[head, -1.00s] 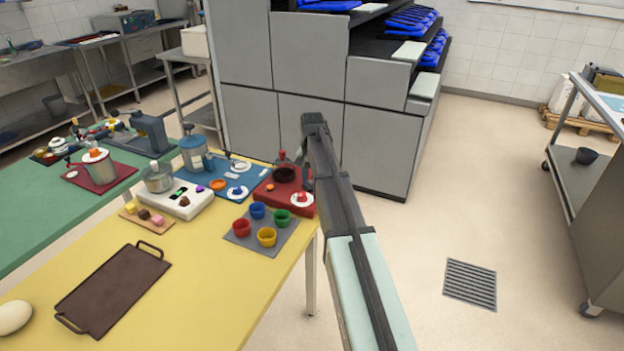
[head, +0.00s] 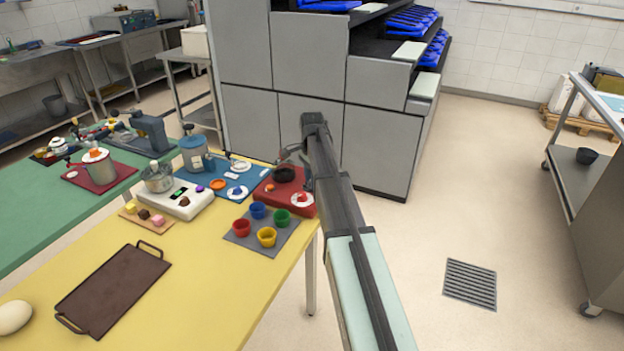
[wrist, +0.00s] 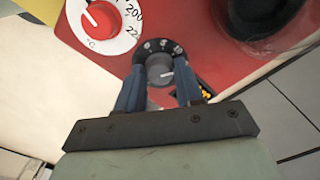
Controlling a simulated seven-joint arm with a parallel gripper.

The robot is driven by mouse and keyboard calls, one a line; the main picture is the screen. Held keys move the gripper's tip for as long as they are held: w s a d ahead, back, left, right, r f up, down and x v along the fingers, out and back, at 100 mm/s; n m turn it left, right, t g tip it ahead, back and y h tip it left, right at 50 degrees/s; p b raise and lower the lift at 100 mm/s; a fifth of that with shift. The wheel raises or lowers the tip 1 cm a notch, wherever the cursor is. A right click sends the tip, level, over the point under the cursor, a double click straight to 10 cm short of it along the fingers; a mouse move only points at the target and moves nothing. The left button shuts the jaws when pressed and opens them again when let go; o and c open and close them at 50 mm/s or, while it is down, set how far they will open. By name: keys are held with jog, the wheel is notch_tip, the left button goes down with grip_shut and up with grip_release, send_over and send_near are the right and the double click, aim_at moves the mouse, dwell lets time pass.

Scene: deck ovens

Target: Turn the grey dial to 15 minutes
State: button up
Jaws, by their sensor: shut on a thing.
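The grey dial (wrist: 158,68) sits on the front of the red unit (wrist: 210,55) in the wrist view. A black ring with white numbers surrounds it, and the 10 is legible at its upper right. The dial's white pointer line is towards its right side. My gripper (wrist: 160,78) has its two blue fingers on either side of the dial and is shut on it. In the head view the red unit (head: 262,191) stands at the table's far right corner. The grey dial cannot be made out there.
A red dial (wrist: 99,20) on a white numbered plate is left of the grey dial. A dark round pan (head: 284,174) sits on the red unit. Coloured cups on a grey mat (head: 238,238) stand nearer.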

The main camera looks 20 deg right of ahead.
jog(key=shift+m, duration=0.5)
jog(key=o, duration=1)
notch_tip(320, 180, up, 14)
jog(key=shift+f, duration=0.1)
dwell(0.6)
